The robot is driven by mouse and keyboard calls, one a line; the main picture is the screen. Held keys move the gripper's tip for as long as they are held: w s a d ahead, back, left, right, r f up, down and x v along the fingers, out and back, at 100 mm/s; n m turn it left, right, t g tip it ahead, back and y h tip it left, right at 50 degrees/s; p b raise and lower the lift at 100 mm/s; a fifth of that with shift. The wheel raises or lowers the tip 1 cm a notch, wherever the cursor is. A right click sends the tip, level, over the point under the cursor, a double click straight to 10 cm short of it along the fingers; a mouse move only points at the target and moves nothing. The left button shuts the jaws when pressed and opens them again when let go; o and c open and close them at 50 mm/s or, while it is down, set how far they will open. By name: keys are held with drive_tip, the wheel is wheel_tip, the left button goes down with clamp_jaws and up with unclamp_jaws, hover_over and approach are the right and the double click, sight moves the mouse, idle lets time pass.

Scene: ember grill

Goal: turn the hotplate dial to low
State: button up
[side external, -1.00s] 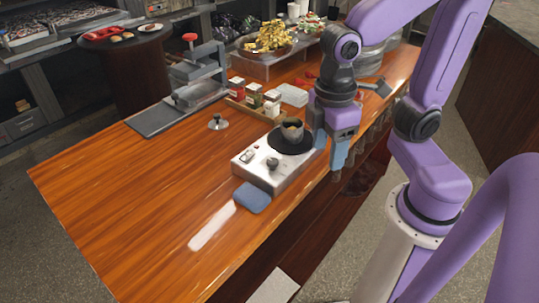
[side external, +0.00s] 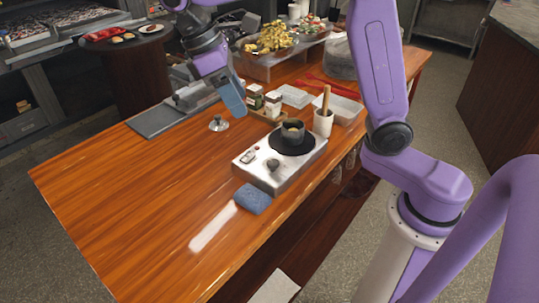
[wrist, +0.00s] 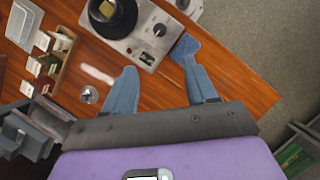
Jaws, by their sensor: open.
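The silver hotplate (side external: 262,178) sits on the wooden counter near its right edge, with a small dark pot (side external: 292,133) on its round black plate. Its dark round dial (side external: 273,165) is on the front panel beside a small switch (side external: 249,155). The dial also shows in the wrist view (wrist: 159,29), but its marks are too small to read. My gripper (side external: 238,108) is raised above the counter, behind and left of the hotplate. In the wrist view my gripper (wrist: 160,68) is open and empty, apart from the dial.
A blue sponge (side external: 253,199) lies against the hotplate's front corner. Spice jars (side external: 272,103), a white crock with a wooden handle (side external: 323,122) and a clear tray (side external: 345,108) stand behind. The front left counter is clear.

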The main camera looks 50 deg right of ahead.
sight(273, 162)
drive_tip(key=x, duration=1.7)
drive_tip(key=shift+f, duration=0.2)
drive_tip(key=c, duration=1.1)
